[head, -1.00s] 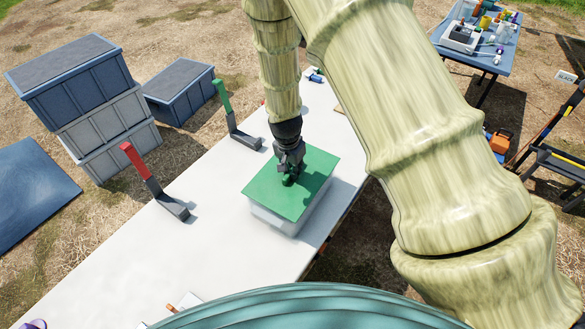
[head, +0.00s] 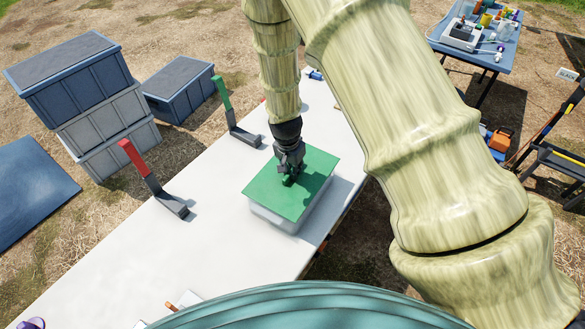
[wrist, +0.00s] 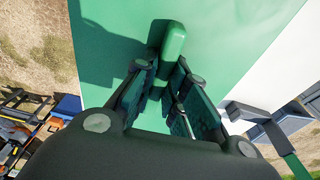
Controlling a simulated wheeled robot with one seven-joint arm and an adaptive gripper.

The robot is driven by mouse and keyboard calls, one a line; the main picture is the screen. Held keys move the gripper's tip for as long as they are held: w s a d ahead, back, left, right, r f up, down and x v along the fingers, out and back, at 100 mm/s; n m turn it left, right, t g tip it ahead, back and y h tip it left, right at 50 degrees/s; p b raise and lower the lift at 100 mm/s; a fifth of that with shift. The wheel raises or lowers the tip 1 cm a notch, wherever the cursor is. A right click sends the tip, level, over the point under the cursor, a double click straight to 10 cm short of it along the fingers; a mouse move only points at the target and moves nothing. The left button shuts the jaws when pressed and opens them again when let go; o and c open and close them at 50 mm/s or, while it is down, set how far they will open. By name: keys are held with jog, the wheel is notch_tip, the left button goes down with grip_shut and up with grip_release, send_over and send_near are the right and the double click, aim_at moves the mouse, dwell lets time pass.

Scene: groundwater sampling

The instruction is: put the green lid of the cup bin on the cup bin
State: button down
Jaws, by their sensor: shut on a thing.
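The green lid (head: 305,198) lies flat over the top of the whitish cup bin (head: 279,219) on the white table. Its edges look roughly lined up with the bin's, though I cannot tell whether it is fully seated. My gripper (head: 289,179) reaches down from above and is shut on the lid's green handle. In the wrist view, the handle (wrist: 173,42) stands up between my two fingers (wrist: 165,95), with the flat lid (wrist: 115,45) around it. The bin's inside is hidden under the lid.
On the white table (head: 215,225), a red-handled stand (head: 153,180) and a green-handled stand (head: 232,112) stand left of the bin. Stacked crates (head: 95,105) are on the ground beyond. A blue table (head: 480,45) with equipment is at the far right.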

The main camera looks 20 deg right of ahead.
jog(key=shift+f, duration=0.35)
jog(key=c, duration=1.4)
grip_release()
jog(key=shift+o, duration=0.2)
jog(key=shift+r, duration=0.1)
notch_tip(320, 180, up, 12)
jog(key=s+a, duration=0.1)
jog(key=shift+a, duration=0.2)
